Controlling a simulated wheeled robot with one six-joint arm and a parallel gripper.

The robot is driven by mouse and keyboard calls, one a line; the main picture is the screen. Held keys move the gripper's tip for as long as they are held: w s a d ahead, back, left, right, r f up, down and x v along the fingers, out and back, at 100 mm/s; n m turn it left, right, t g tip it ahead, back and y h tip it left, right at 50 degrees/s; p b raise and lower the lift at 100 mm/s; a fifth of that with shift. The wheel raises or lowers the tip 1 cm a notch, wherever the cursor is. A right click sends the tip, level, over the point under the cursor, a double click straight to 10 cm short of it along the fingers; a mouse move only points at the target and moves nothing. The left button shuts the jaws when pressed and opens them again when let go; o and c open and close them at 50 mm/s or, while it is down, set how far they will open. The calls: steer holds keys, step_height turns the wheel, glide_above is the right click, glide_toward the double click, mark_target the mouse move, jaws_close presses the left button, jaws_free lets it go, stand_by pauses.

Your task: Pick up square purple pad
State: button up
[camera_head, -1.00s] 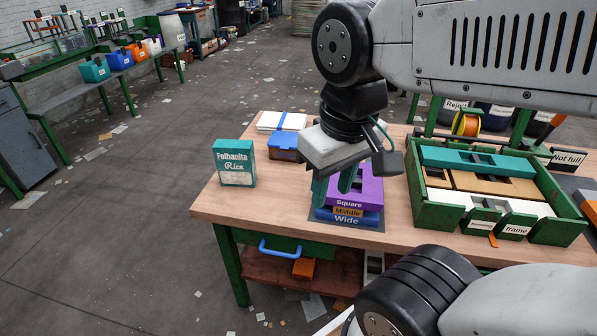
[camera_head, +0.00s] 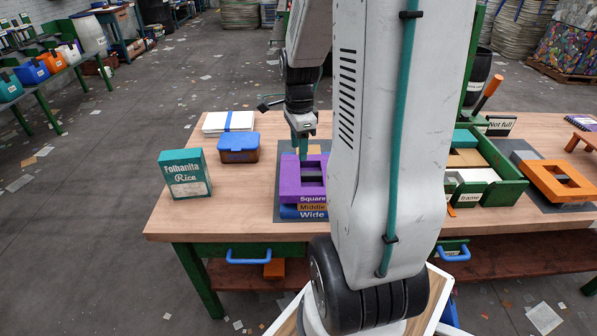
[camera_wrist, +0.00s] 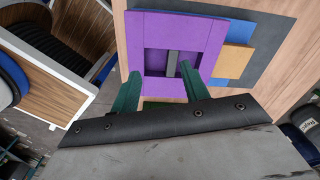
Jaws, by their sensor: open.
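The square purple pad (camera_head: 289,180), labelled "Square", lies on top of a stack on the table. Under it are an orange pad (camera_head: 313,207) labelled "Middle" and a blue pad (camera_head: 313,214) labelled "Wide". The purple pad (camera_wrist: 175,24) has an opening with a grey bar across it in the wrist view. My gripper (camera_head: 302,147) points down at the far side of the pad. Its two green fingers (camera_wrist: 159,70) are apart with nothing held between them. They overlap the pad's near edge in the wrist view; I cannot tell whether they touch it.
A green divided tray (camera_head: 497,190) and an orange frame (camera_head: 548,181) are to the right. My arm hides the table between.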

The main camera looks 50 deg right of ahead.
mark_target(311, 173)
steer(key=d+f+m, duration=0.1)
steer(key=d+f, duration=0.1)
steer(key=s+d+f+m, duration=0.1)
steer(key=d+f+m, duration=0.1)
steer(key=shift+d+f, duration=0.1)
steer(key=shift+d, duration=0.15)
step_height(311, 173, down, 8)
steer(key=shift+d+r, duration=0.1)
steer(key=shift+r, duration=0.15)
steer(key=shift+w, duration=0.1)
jaws_close()
